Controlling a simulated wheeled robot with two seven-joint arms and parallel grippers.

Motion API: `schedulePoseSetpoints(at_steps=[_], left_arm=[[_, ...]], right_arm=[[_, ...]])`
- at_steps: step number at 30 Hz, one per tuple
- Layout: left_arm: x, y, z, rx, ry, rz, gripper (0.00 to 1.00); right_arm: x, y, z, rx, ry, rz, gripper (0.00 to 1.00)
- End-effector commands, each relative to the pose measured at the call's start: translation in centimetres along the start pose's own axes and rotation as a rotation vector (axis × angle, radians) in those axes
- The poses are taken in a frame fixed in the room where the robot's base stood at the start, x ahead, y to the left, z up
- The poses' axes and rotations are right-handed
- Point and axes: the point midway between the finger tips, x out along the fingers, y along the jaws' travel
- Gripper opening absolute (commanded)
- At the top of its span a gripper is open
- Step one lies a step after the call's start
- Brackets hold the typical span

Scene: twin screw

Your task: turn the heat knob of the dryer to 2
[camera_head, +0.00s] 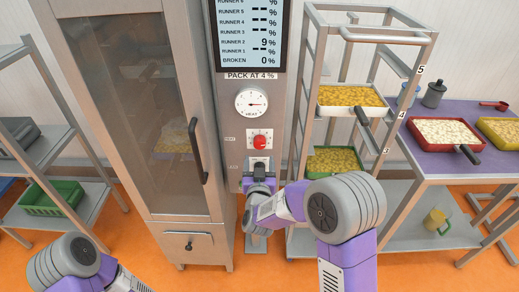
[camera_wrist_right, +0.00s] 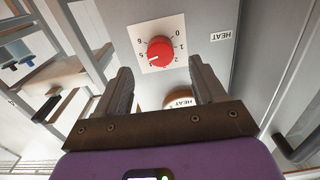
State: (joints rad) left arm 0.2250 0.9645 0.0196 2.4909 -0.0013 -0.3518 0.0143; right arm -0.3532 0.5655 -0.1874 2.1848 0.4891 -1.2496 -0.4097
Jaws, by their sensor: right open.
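The red heat knob (camera_head: 259,142) sits on a white square plate on the dryer's front column, below a round dial. In the right wrist view the knob (camera_wrist_right: 160,51) lies ahead, between the fingertips in the picture. Its white mark points left, towards a digit that looks like 5; the 2 is on the right side. My right gripper (camera_head: 259,166) is just below the knob in the head view. Its jaws (camera_wrist_right: 160,67) are open and empty, apart from the knob. My left arm shows at the bottom left, but its gripper is out of view.
The dryer's glass door (camera_head: 125,100) with a black handle (camera_head: 197,150) is left of the column. The round dial (camera_head: 251,102) and a screen (camera_head: 249,35) are above the knob. A rack with yellow-filled trays (camera_head: 352,112) stands close on the right.

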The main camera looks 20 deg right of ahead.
Motion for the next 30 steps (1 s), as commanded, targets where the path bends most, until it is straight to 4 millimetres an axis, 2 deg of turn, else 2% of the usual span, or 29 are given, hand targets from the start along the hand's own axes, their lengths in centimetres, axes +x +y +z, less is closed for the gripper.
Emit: schedulePoseSetpoints(at_steps=[2, 15, 21, 28, 30], left_arm=[[0.1, -0.1, 0.0, 0.0, 0.0, 0.0, 0.0], [0.9, -0.3, -0.1, 0.0, 0.0, 0.0, 0.0], [0.9, -0.3, -0.1, 0.0, 0.0, 0.0, 0.0], [0.9, -0.3, -0.1, 0.0, 0.0, 0.0, 0.0], [0.9, -0.3, -0.1, 0.0, 0.0, 0.0, 0.0]], right_arm=[[0.6, 0.1, -0.6, 0.0, 0.02, 0.01, 0.69], [6.5, 0.1, -0.6, 0.0, 0.017, 0.008, 0.69], [7.4, 0.1, -0.6, 0.0, 0.015, 0.007, 0.69], [7.4, 0.1, -0.6, 0.0, 0.015, 0.006, 0.69], [7.4, 0.1, -0.6, 0.0, 0.015, 0.006, 0.59]])
